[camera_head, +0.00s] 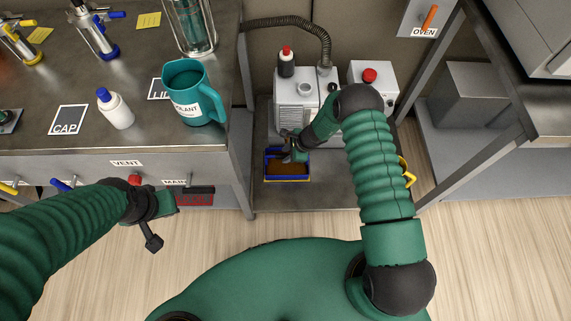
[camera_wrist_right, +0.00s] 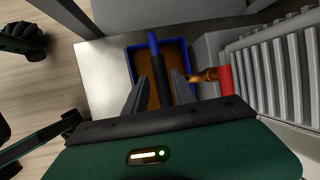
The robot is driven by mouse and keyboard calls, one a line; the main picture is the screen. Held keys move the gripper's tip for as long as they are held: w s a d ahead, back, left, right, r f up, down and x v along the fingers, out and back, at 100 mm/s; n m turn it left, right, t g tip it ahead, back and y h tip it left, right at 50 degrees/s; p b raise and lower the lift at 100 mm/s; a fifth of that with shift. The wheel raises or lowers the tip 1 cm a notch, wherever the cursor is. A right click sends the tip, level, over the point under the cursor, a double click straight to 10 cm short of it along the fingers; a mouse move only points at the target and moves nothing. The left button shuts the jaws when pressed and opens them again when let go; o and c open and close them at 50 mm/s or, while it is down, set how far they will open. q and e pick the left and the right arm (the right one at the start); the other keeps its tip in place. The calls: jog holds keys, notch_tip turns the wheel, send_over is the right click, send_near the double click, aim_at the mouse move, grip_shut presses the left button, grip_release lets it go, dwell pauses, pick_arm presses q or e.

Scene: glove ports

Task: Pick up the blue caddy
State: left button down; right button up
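The blue caddy (camera_head: 288,179) sits on the low grey shelf, in front of the white machine. It is an open box with a brownish inside. In the right wrist view the caddy's blue rim (camera_wrist_right: 131,62) shows, with a black handle bar (camera_wrist_right: 160,80) with a blue end crossing above the inside. My right gripper (camera_head: 292,150) reaches down over the caddy. Its fingers (camera_wrist_right: 160,88) stand apart on either side of the handle bar, with a gap visible on the left side. My left gripper (camera_head: 158,215) is away near the bench front, and its fingers are unclear.
The white machine (camera_head: 297,112) with a dark hose (camera_head: 300,25) stands right behind the caddy. A box with a red button (camera_head: 370,75) is beside it. Bench legs (camera_head: 241,165) flank the shelf. A teal jug (camera_head: 190,95) and white bottle (camera_head: 116,110) stand on the bench.

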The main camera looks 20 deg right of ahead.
aim_at(285, 156)
jog(key=f, duration=0.2)
jog(key=w+f+b, duration=0.1)
jog(key=f, duration=0.1)
jog(key=shift+a+r, duration=0.25)
jog(key=shift+a, duration=0.1)
jog(key=shift+c, duration=1.1)
grip_shut()
jog(key=shift+d, duration=0.2)
